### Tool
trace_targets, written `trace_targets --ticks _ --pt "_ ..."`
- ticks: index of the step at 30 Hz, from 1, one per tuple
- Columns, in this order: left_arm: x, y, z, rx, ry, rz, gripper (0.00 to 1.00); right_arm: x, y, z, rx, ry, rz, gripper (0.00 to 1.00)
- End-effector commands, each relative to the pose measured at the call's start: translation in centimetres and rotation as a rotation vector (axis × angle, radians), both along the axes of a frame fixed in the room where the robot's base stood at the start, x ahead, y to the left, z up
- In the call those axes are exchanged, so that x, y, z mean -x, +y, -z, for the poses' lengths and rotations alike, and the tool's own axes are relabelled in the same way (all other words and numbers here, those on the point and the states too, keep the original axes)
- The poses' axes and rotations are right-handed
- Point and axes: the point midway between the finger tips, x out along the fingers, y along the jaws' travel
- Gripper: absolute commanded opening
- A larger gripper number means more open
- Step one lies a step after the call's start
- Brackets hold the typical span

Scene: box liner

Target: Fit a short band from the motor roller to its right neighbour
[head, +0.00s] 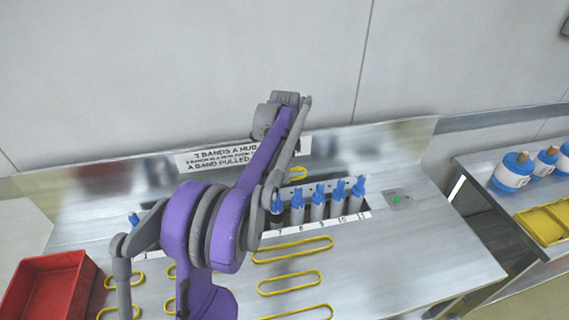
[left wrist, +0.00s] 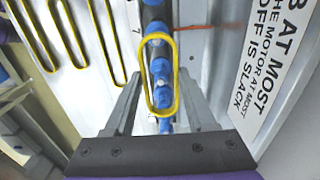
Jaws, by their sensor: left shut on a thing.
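A row of upright rollers with blue tops stands in a slot; the rightmost ones (head: 318,205) show in the head view near labels 7 to 11. The roller by label 7 (head: 277,217) looks darker than its right neighbours. I cannot tell for sure which is the motor roller. My left gripper (left wrist: 160,78) is shut on a yellow band (left wrist: 148,90), a narrow loop over the row of blue tops in the left wrist view. Whether the loop touches any roller is unclear. My purple left arm hides the row's middle. My right gripper is not in view.
Several yellow bands (head: 290,283) lie on the steel table (head: 440,245). A sign (head: 215,158) stands behind the row. A red bin (head: 50,285) is at the left. A side table at the right holds blue-and-white pots (head: 512,173) and a yellow tray (head: 545,226).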

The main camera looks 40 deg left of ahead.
Motion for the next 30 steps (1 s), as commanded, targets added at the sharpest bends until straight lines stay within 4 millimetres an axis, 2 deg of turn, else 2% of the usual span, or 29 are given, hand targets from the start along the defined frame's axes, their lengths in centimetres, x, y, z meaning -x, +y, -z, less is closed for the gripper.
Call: trace_targets --ticks 8,30 --pt "0.1 0.0 1.0 0.000 0.001 0.000 0.04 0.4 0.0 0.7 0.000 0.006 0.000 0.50" --pt "0.1 0.0 6.1 0.000 0.001 0.000 0.04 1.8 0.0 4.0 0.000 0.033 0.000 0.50"
